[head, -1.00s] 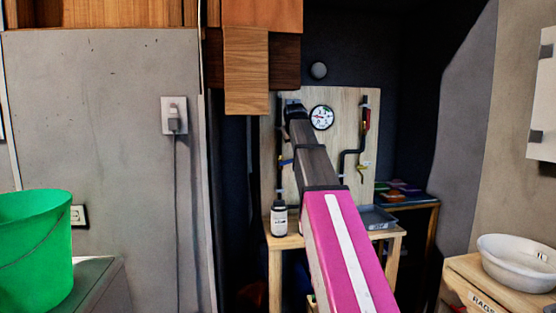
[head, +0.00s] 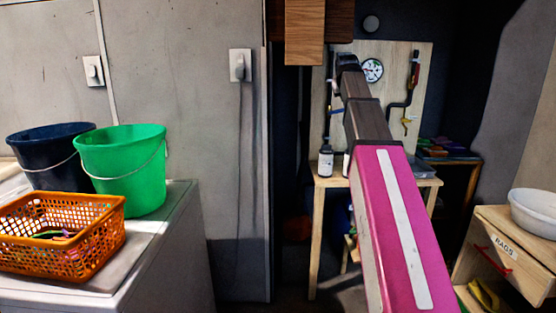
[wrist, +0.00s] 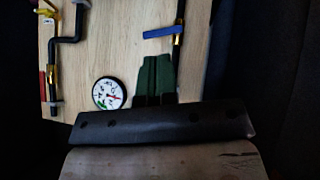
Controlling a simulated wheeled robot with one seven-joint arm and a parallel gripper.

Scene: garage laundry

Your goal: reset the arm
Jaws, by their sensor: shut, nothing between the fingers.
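My arm (head: 400,225), with a magenta section and a grey forearm, reaches out and up toward a wooden tool board (head: 428,75). Its dark end (head: 346,62) is in front of the board, left of a round white dial. The fingers cannot be made out in the head view. In the wrist view my gripper (wrist: 156,75) shows two green fingers side by side, shut with nothing between them. The board (wrist: 115,40) fills the background there, with the dial (wrist: 109,93) left of the fingers. Whether the fingers touch the board cannot be told.
An orange basket (head: 62,262), a green bucket (head: 122,170) and a dark blue bucket (head: 40,150) stand on a white-topped appliance (head: 150,235) at left. A wooden table (head: 325,182) with bottles is below the board. A rags cabinet (head: 510,262) bearing a white basin (head: 537,208) is at right.

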